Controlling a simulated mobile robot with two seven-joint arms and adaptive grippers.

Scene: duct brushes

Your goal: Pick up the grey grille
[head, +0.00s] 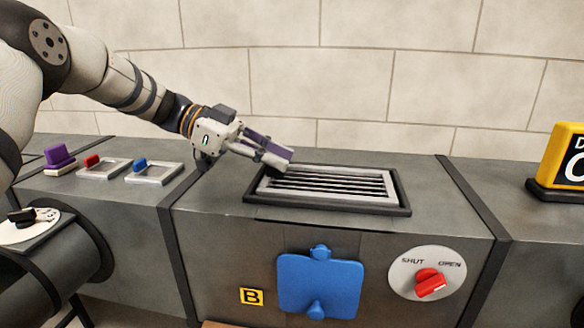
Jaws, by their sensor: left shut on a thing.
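The grey grille (330,185) is a slatted rectangular panel that lies in a dark frame (335,207) on top of the middle duct section. My left gripper (272,163) comes in from the left and is at the grille's back left corner. Its fingers are shut on the grille's left edge, and the fingertips hide that corner. The grille looks flat in the frame; I cannot tell whether it is lifted at all. My right gripper is not in view.
A blue panel with knobs (319,284), a yellow B label (251,297) and a red SHUT/OPEN dial (431,283) are on the duct's front. Red (92,160) and blue (140,164) handles and a purple block (60,157) stand left. A yellow sign (562,155) stands right.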

